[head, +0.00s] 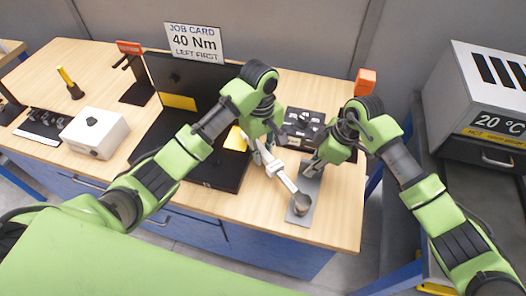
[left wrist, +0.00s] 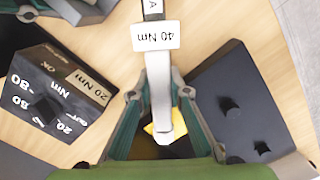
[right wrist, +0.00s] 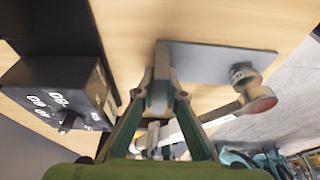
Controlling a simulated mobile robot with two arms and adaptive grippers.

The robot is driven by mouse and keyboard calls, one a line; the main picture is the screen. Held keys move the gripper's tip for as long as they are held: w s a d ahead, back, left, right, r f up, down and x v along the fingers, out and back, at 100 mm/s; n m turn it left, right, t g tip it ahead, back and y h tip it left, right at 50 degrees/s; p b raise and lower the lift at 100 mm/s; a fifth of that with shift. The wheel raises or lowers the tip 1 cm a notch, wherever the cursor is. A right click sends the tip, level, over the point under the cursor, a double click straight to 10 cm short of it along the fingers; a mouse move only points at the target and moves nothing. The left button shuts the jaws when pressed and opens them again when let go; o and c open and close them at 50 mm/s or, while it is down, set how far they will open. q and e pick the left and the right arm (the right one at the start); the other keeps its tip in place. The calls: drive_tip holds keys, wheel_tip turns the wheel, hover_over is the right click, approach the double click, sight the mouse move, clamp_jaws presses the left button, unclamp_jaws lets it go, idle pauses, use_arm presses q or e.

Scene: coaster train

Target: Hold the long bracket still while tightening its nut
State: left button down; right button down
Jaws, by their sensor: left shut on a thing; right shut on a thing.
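The long bracket (head: 298,217) is a flat grey plate at the table's front right; it also shows in the right wrist view (right wrist: 215,62). My right gripper (head: 312,166) is shut on the bracket's far end; its fingers meet there in the right wrist view (right wrist: 161,80). My left gripper (head: 261,150) is shut on the handle of a silver wrench (head: 281,175) labelled 40 Nm (left wrist: 155,36). The wrench's round head (head: 302,204) is over the bracket's near end, at a short metal stub (right wrist: 242,72). The nut is hidden, so I cannot tell how the head seats on it.
A dark box marked 20 Nm (left wrist: 60,92) stands beside the grippers. A black case (head: 205,172) lies left of the wrench. A job card (head: 193,42) reads 40 Nm, left first. A white box (head: 94,133) is at left. The table's front edge is close to the wrench head.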

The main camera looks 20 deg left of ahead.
use_arm(q)
drive_tip(key=shift+f, duration=0.25)
idle(0.4)
drive_tip(key=shift+w+d+m, duration=0.8)
drive_tip(key=shift+w+d, duration=0.2)
drive_tip(key=shift+w, duration=0.05)
idle(1.4)
drive_tip(key=shift+w+d+m, duration=0.7)
drive_tip(key=shift+d+m, duration=0.1)
drive_tip(key=shift+d, duration=0.15)
idle(0.7)
drive_tip(key=shift+r, duration=2.25)
